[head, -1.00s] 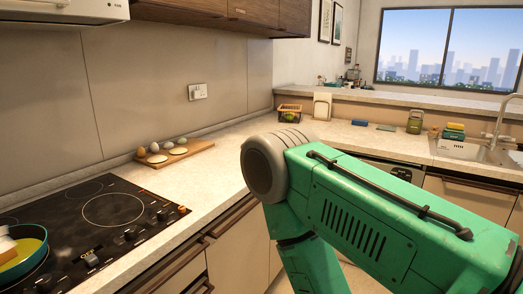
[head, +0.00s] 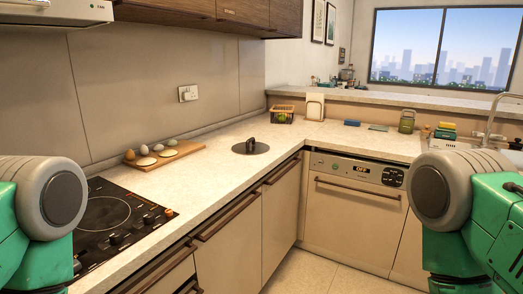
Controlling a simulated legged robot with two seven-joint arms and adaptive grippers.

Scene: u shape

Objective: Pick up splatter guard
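The splatter guard (head: 262,149) looks like a dark, flat disc with an upright black handle. It lies on the countertop (head: 225,165), near the inner corner and to the right of the egg board. Nothing touches it or covers it. My green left arm stands at the left edge of the head view and my green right arm at the right edge, both well apart from the disc. Neither gripper shows, so whether they are open or shut is not visible.
A wooden board (head: 188,150) with several eggs lies left of the disc. The cooktop (head: 130,212) is at the front left, partly behind my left arm. A basket (head: 281,114) stands in the back corner. The counter around the disc is clear.

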